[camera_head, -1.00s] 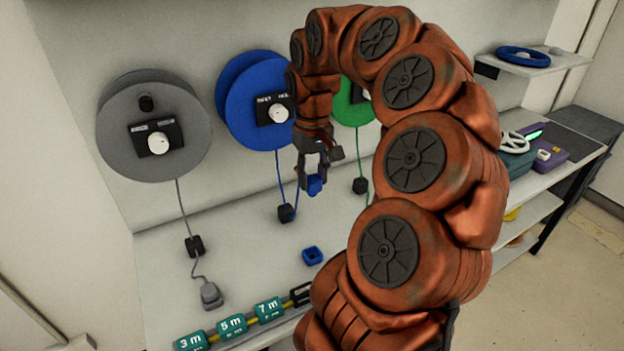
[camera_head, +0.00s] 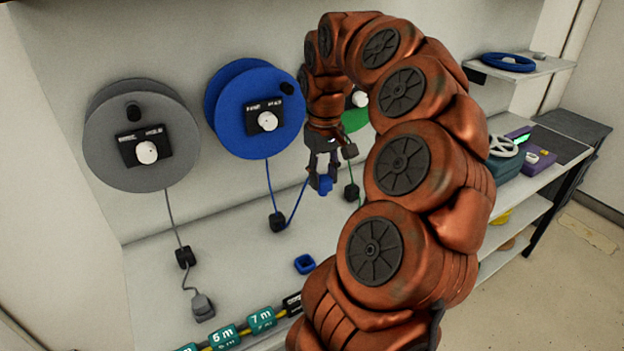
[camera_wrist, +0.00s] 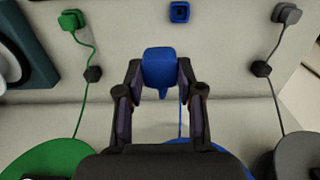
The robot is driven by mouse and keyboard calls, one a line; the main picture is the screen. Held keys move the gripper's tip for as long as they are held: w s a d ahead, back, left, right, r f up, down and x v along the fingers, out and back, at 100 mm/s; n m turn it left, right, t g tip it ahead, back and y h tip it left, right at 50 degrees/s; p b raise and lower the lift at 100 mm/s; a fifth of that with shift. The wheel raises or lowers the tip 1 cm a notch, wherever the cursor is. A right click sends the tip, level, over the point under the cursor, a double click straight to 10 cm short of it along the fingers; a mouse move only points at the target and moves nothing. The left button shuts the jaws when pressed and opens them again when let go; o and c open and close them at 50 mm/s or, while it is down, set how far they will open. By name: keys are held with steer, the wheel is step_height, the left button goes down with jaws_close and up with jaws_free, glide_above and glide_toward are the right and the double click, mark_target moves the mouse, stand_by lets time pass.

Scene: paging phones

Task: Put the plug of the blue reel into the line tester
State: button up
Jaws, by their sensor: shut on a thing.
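The blue reel (camera_head: 255,110) hangs on the wall between a grey and a green one. Its blue cord runs down to a dark block (camera_head: 279,221) and up to the blue plug (camera_head: 325,184). My gripper (camera_head: 322,171) is shut on this plug and holds it above the bench. In the wrist view the plug (camera_wrist: 159,66) sits between the fingertips of my gripper (camera_wrist: 159,82). A teal case with a white wheel (camera_head: 502,150) and a purple box (camera_head: 538,158) stand at the right; I cannot tell which is the line tester.
An empty blue holder (camera_head: 305,263) lies on the bench, with the grey plug (camera_head: 203,307) to its left. Teal length markers (camera_head: 262,319) line the front edge. The green plug (camera_wrist: 70,19) and its cord lie beside the gripper. My arm hides the middle bench.

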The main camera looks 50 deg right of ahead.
steer(key=s+d+p, duration=0.1)
steer(key=s+d, duration=0.2)
steer(key=d, duration=0.5)
steer(key=s+d+p, duration=0.2)
steer(key=s+d, duration=0.1)
steer(key=d, duration=0.4)
steer(key=shift+s+d, duration=0.3)
steer(key=shift+d, duration=0.1)
steer(key=shift+p, duration=0.3)
steer(key=s+d+p, duration=0.4)
steer(key=d, duration=0.6)
steer(key=s+d+p, duration=0.4)
steer(key=d, duration=0.6)
steer(key=shift+s+d+p, duration=0.15)
steer(key=shift+s+p, duration=0.1)
steer(key=shift+p, duration=0.05)
stand_by(0.8)
